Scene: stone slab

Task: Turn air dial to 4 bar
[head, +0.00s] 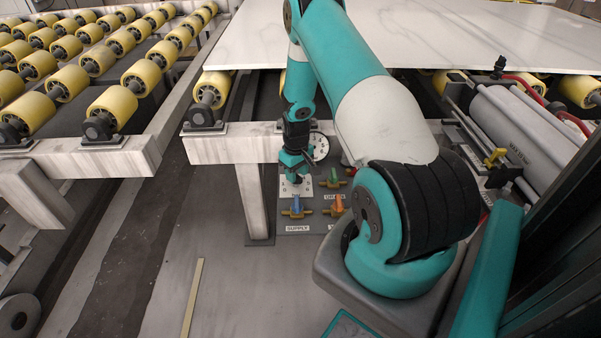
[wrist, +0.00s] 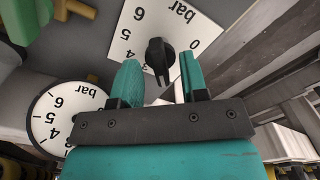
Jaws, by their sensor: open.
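The air dial is a black knob (wrist: 158,55) on a square white plate (wrist: 128,38) marked in bar, with its numbers upside down in the wrist view. The plate also shows in the head view (head: 304,189), partly behind my gripper. My gripper (head: 291,174) is above the plate, fingers pointing down. In the wrist view my gripper (wrist: 159,76) is open, with one teal finger on each side of the knob in the picture. I cannot tell whether the fingers touch it. The exact number the knob points at is not clear.
A round white gauge (wrist: 62,118) sits beside the dial and shows in the head view (head: 320,147). A blue-handled valve (head: 296,207), an orange-handled valve (head: 338,204) and a green-handled valve (head: 334,178) are close by. A frame leg (head: 251,195) stands just left.

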